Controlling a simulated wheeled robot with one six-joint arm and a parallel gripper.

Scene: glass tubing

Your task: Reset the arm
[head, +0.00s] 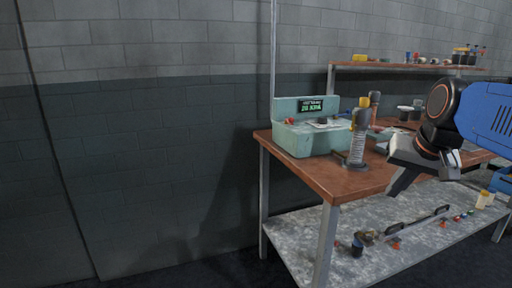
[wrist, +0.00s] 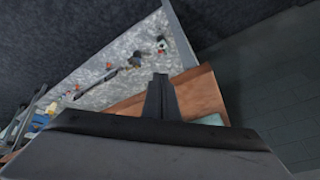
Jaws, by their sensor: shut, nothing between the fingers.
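My gripper (head: 398,186) shows at the right of the head view, at the end of my blue and black arm. It points down and to the left, in front of the bench's front edge. In the wrist view my gripper (wrist: 161,78) has its fingers together with nothing between them.
A wooden-topped bench (head: 345,181) stands at the right, with a teal machine (head: 297,142) and a grey upright tool (head: 357,140) on it. The grey lower shelf (head: 315,245) holds a long tool (head: 405,228) and small parts. The floor and wall at left are clear.

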